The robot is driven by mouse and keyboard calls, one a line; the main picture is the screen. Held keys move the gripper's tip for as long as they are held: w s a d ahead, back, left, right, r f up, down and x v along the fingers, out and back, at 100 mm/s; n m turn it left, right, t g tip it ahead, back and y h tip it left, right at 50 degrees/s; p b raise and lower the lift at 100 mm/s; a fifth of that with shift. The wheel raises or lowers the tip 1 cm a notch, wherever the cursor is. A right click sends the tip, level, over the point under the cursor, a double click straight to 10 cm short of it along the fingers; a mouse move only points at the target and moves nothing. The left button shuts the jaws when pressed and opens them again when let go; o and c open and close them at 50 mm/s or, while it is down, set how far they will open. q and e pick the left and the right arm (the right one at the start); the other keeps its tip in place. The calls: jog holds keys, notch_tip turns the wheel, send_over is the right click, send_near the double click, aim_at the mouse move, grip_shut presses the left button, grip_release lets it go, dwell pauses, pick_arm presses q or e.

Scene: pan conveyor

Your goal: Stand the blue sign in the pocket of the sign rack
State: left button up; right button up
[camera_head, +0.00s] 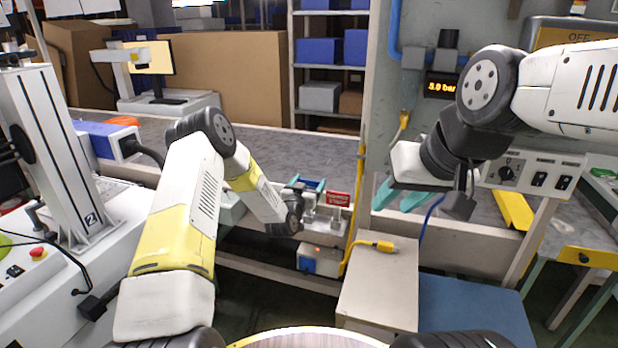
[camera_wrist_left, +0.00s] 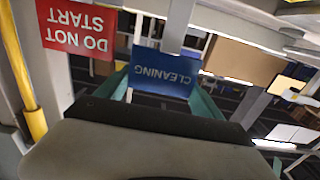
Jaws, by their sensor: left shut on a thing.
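The blue sign (camera_wrist_left: 163,73), marked CLEANING, sits between the teal fingers of my left gripper (camera_wrist_left: 162,92). The gripper is shut on it, and the lettering appears upside down in the left wrist view. In the head view my left gripper (camera_head: 307,184) is at the rail beside a red DO NOT START sign (camera_head: 338,198), which also shows in the left wrist view (camera_wrist_left: 80,28). A light grey fitting (camera_head: 322,219), seemingly the sign rack, is just below the signs; its pocket cannot be made out. My right gripper (camera_head: 400,197) is open and empty, right of the post.
A yellow pipe (camera_head: 354,205) rises close to the right of the signs. A grey conveyor belt (camera_head: 290,134) runs behind. A small box with a blue front (camera_head: 320,262) hangs below the rail. A light cabinet top (camera_head: 380,280) is in front at right.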

pick_arm(q)
jog(key=shift+f, duration=1.4)
jog(key=o, duration=2)
jog(key=shift+c, duration=0.2)
jog(key=v, duration=0.7)
jog(key=shift+s, duration=0.35)
jog(key=shift+a+r, duration=0.1)
